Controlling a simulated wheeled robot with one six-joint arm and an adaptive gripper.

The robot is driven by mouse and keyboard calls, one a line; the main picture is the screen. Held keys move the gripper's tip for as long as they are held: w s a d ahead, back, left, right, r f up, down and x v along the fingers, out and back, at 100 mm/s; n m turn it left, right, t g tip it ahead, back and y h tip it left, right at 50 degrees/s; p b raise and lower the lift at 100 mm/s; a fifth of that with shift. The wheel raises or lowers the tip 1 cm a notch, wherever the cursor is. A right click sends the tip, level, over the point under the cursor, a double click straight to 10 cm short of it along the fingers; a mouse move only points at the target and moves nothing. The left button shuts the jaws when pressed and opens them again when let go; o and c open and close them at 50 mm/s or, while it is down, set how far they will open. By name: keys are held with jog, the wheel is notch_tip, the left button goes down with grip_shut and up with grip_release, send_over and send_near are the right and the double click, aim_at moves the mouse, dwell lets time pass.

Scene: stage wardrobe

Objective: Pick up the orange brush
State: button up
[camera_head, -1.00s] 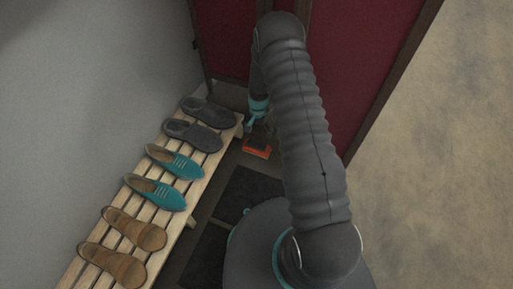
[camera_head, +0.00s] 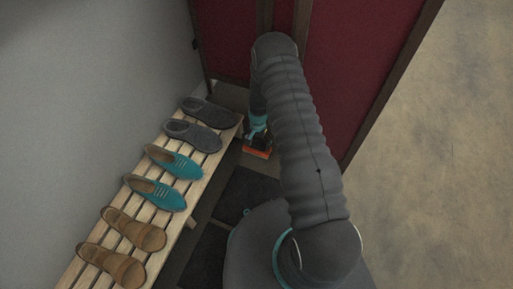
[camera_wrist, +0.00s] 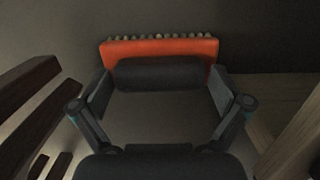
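The orange brush (camera_head: 257,153) is on the dark floor beside the far end of the shoe bench. In the wrist view its orange body (camera_wrist: 160,47) is at the top, with a row of pale bristles on its far edge and a dark rounded part on the near side. My gripper (camera_head: 256,138) is low, right over the brush. In the wrist view my gripper (camera_wrist: 161,88) is open, one finger at each end of the dark part. I cannot tell whether the fingers touch it. Part of the brush is hidden behind the gripper in the head view.
A slatted wooden bench (camera_head: 186,212) with several shoes stands close on the left; its slats show in the wrist view. Dark red panels (camera_head: 362,60) in a wooden frame rise behind and to the right. Dark mats (camera_head: 247,190) lie nearer. The floor (camera_head: 440,170) at right is clear.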

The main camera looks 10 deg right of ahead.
aim_at(257, 143)
jog(key=c, duration=0.9)
notch_tip(257, 143, up, 10)
jog(key=shift+r+p, duration=0.1)
jog(key=shift+p, duration=0.25)
